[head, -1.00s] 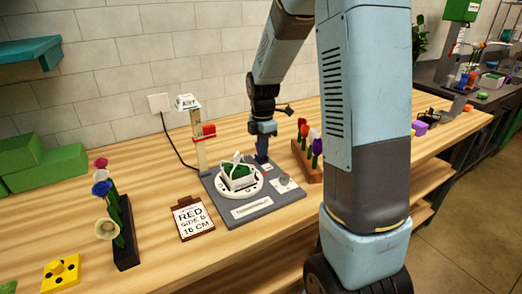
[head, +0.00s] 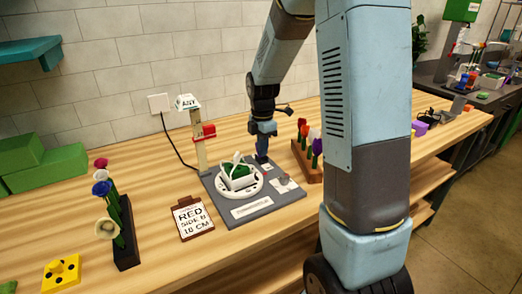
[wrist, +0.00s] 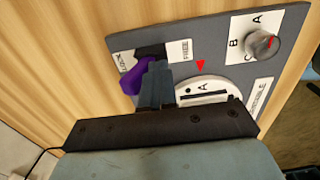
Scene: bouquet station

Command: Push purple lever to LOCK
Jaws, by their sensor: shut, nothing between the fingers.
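The purple lever (wrist: 136,77) shows in the wrist view on the grey station plate (wrist: 215,47), beside a dark slot. A LOCK label (wrist: 124,62) lies at the slot's left end and a FREE label (wrist: 181,51) at its right. The lever is near the LOCK end. My gripper (wrist: 155,72) is shut and empty, its fingers just right of the lever; I cannot tell whether they touch. In the head view my gripper (head: 262,157) is low over the back of the plate, and the lever is hidden there.
A white turntable (head: 239,191) holding a basket with green foam stands beside my gripper. A knob (wrist: 262,44) marked A, B, C is on the plate. A post with a red slider (head: 208,131) stands behind left. A flower rack (head: 306,160) stands to the right.

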